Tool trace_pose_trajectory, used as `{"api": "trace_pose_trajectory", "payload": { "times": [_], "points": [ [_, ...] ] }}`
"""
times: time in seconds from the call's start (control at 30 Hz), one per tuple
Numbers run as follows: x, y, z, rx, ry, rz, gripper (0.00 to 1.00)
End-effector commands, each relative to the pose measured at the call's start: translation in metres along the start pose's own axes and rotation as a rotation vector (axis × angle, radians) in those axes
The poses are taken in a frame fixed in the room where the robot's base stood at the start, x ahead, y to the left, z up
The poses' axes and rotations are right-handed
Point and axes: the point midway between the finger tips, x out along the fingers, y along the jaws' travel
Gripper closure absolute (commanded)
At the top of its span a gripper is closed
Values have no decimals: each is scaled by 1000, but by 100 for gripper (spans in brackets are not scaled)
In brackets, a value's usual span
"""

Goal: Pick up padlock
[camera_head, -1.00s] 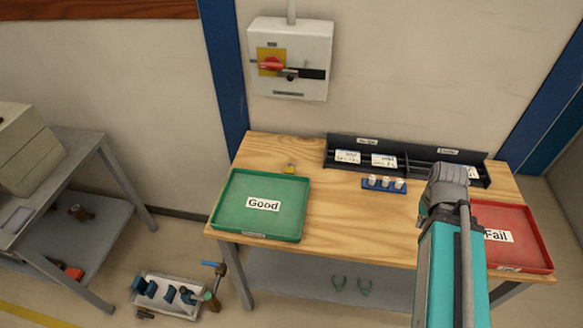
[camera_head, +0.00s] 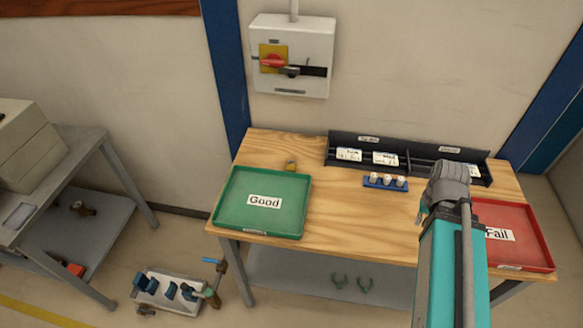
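A small yellowish padlock (camera_head: 291,166) lies on the wooden table (camera_head: 340,215), just behind the back right corner of the green tray. It is too small to make out its shackle. My arm reaches up from the bottom right of the view, over the right part of the table. Its fingers are hidden from this camera, so my gripper cannot be made out. The padlock is well to the left of my arm, and nothing touches it.
The green "Good" tray (camera_head: 262,231) sits at the table's left, the red "Fail" tray (camera_head: 527,243) at its right. A blue holder with white pieces (camera_head: 386,181) stands before a black rack (camera_head: 350,140). A switch box (camera_head: 292,88) hangs on the wall. The table's middle is clear.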

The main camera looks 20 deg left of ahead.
Motion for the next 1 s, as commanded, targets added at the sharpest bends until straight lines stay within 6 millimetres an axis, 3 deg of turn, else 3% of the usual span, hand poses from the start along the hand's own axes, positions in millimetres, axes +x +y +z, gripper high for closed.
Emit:
{"api": "trace_pose_trajectory", "payload": {
  "times": [0.03,0.23,0.4,0.67,1.0],
  "points": [
    [0,-2,-2,-1,0,0,72],
    [-4,-19,-19,-16,0,0,35],
    [-11,-54,-48,-40,0,0,9],
    [-22,-132,-93,-84,0,0,9],
    [-36,-253,-133,-144,1,-1,9]
  ]
}}
